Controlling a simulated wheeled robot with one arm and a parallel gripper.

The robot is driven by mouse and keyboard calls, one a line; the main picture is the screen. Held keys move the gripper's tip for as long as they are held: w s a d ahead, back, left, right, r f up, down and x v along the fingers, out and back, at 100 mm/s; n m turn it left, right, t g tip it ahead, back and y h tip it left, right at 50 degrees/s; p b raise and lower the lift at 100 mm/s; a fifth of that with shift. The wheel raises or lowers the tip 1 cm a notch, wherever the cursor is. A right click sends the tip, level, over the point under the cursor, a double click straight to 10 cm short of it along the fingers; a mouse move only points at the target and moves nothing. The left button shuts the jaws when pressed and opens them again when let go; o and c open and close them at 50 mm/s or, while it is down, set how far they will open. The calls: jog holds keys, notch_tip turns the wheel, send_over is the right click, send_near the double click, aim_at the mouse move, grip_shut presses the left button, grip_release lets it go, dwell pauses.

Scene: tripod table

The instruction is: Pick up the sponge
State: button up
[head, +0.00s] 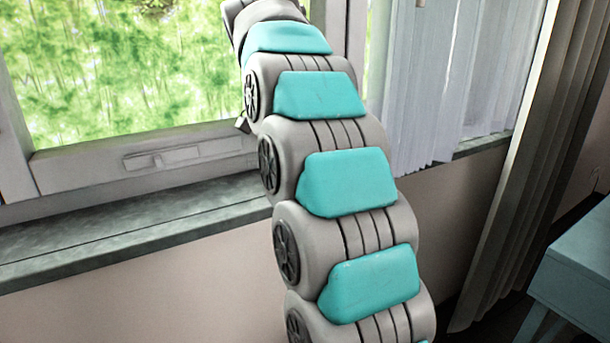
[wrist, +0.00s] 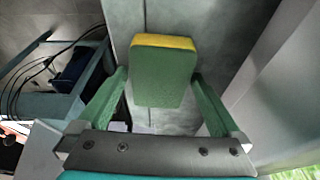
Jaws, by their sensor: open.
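The sponge (wrist: 163,75) shows in the wrist view as a green block with a yellow layer along its upper edge. It is on or over a grey, stone-like surface. My gripper (wrist: 160,78) is open, with one green finger to the left of the sponge's lower part and one to the right. The sponge appears between or just beyond the fingertips; I cannot tell the exact depth, or whether either finger touches it. In the head view neither the sponge nor my gripper's fingers can be seen; my own arm fills the middle.
In the head view a grey window sill (head: 130,227) runs below the window (head: 100,70). Curtains (head: 425,80) hang to the right, and a pale blue table (head: 580,275) stands at the right edge. In the wrist view, dark cables (wrist: 60,62) and blue furniture are at the left.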

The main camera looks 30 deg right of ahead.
jog(key=c, duration=1.2)
jog(key=shift+o, duration=0.2)
jog(key=shift+r, duration=0.2)
